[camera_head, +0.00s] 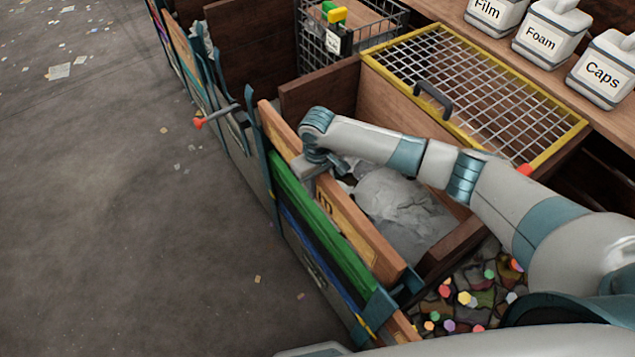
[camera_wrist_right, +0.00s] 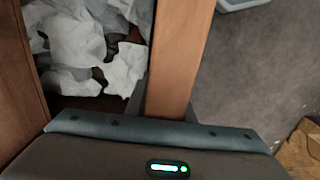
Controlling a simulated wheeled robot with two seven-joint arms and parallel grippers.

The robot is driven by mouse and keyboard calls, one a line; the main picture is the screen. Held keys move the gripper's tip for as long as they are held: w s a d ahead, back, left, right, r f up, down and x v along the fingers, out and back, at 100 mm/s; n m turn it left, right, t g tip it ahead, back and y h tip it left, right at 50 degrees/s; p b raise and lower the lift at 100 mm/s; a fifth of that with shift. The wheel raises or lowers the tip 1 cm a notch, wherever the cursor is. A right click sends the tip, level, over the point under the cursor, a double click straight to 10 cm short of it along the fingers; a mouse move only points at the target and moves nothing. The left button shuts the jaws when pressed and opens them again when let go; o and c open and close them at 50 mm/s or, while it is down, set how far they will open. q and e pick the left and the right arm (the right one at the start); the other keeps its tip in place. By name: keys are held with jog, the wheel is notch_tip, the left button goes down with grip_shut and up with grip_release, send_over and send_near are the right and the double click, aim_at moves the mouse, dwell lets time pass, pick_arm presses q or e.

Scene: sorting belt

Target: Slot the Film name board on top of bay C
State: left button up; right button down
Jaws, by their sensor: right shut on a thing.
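My right gripper (camera_head: 318,172) is shut on the upper edge of a long wooden board (camera_head: 375,232), which I take as the Film name board. A yellowish label with dark lettering shows on its outer face, mostly hidden; only its last part can be read. The board stands along the front of a bay holding crumpled white sheets (camera_head: 395,205), above a green panel (camera_head: 325,238). Whether it is seated in slots or held just above them I cannot tell. The right wrist view shows the board's edge (camera_wrist_right: 181,55) running up from the gripper. My left gripper is out of view.
A yellow-framed mesh lid (camera_head: 475,90) with a black handle covers the area behind. White jugs labelled Film, Foam (camera_head: 551,38) and Caps stand on a shelf. A wire basket (camera_head: 345,30) sits at the back. A red-tipped lever (camera_head: 215,117) sticks out leftward.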

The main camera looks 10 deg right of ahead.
aim_at(320, 184)
jog(key=shift+w+a+f+b, duration=0.1)
jog(key=shift+f+b, duration=1.85)
jog(key=shift+f, duration=2.35)
jog(key=shift+f, duration=0.65)
jog(key=c, duration=1.5)
grip_release()
jog(key=shift+o, duration=0.3)
jog(key=shift+s+f+b, duration=0.2)
jog(key=shift+b, duration=0.1)
notch_tip(320, 184, up, 16)
jog(key=b, duration=0.2)
jog(key=shift+w+r+b, duration=0.1)
jog(key=shift+w+b, duration=0.05)
jog(key=shift+b, duration=0.15)
jog(key=shift+r, duration=0.75)
